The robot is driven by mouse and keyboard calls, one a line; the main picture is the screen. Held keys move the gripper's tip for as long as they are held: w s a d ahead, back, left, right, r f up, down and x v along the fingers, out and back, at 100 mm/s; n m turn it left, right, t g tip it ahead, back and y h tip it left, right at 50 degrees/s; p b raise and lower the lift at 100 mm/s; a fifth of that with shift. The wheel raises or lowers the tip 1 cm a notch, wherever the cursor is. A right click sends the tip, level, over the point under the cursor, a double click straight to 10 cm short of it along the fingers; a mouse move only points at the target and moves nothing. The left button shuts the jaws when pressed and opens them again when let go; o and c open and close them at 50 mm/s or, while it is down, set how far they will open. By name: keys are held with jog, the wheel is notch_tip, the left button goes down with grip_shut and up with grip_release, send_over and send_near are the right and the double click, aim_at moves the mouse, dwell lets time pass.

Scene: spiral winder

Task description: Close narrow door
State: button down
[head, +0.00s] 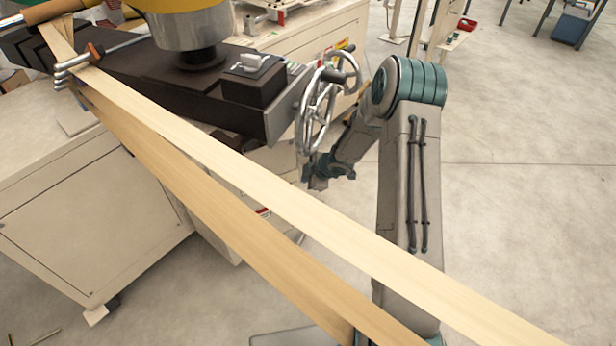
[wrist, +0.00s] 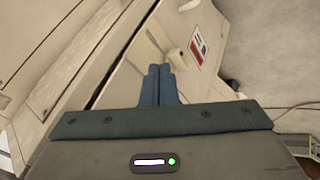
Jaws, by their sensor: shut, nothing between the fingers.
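My gripper (head: 318,182) hangs at the end of my arm, beside the machine's handwheel and above the light strips in the head view. In the wrist view its two blue fingers (wrist: 159,70) are together with nothing between them. In front of them is a cream panel (wrist: 190,22) with a red and white label, which looks like the narrow door. A dark slanting line runs along its left edge; I cannot tell how far it stands open. A pale round fitting beside the fingertips is partly hidden. In the head view strips and my arm hide most of this area.
Two long light strips (head: 300,215) cross the head view diagonally in front of the cabinet. A spoked metal handwheel (head: 318,110) juts out close to my gripper. A wide cream cabinet (head: 90,235) stands at the left.

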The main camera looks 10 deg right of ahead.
jog(key=s+d+f+p+v, duration=0.1)
jog(key=p+v, duration=0.1)
jog(key=v, duration=0.4)
jog(key=d+f+p+v, duration=0.1)
jog(key=v, duration=0.5)
jog(key=m+t+y+b, duration=0.2)
jog(key=m+t+b, duration=0.95)
jog(key=b, duration=1.25)
send_near(294, 152)
jog(key=shift+m+g, duration=0.25)
jog(key=shift+m, duration=0.2)
jog(key=b+x, duration=0.3)
jog(key=x, duration=0.5)
jog(key=shift+w, duration=0.15)
